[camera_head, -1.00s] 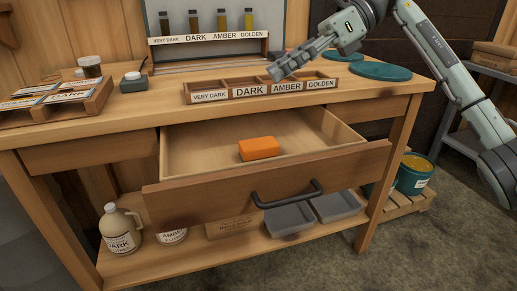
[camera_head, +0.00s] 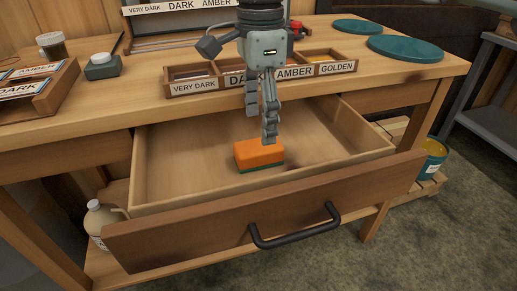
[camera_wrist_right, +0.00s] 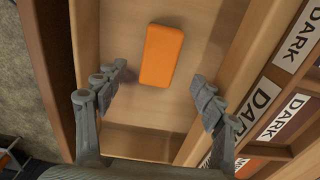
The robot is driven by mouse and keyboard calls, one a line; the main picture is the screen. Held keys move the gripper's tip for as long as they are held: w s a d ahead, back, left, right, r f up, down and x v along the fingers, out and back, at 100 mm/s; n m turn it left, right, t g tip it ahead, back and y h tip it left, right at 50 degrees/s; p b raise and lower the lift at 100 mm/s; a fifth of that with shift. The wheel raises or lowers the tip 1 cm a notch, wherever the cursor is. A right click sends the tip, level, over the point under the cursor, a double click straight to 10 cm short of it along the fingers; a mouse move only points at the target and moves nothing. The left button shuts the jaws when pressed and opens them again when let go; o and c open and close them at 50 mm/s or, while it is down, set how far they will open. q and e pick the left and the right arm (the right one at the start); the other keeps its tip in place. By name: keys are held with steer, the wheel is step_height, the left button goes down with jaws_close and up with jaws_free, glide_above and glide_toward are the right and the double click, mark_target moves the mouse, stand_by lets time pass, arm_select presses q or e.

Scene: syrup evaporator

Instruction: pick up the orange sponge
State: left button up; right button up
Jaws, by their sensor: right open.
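The orange sponge (camera_head: 258,154) lies in the open drawer (camera_head: 330,158), and a dark green layer shows along its bottom edge. My right gripper (camera_head: 268,128) points down over the drawer, just behind and above the sponge in the head view. In the right wrist view the sponge (camera_wrist_right: 162,56) lies on the drawer floor, beyond and between the two spread fingers of the right gripper (camera_wrist_right: 160,88). The fingers are open, empty and apart from the sponge. My left gripper is in neither view.
The labelled divided wooden tray (camera_head: 262,82) stands on the workbench (camera_head: 130,108) just behind the drawer. The drawer front (camera_head: 280,218) with its dark handle (camera_head: 297,235) bounds the near side. Teal lids (camera_head: 419,49) lie at the right. The drawer floor around the sponge is clear.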

mark_target(258, 145)
step_height(258, 145, down, 2)
steer(key=shift+f, duration=0.1)
step_height(258, 145, down, 4)
steer(key=shift+a+f+p, duration=0.1)
steer(key=shift+f+p, duration=0.05)
steer(key=shift+p, duration=0.25)
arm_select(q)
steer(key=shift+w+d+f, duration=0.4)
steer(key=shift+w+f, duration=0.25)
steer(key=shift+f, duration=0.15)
arm_select(e)
steer(key=shift+f, duration=0.1)
steer(key=c, duration=1.3)
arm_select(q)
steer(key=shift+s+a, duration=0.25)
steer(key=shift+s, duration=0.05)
arm_select(e)
steer(key=shift+o, duration=0.2)
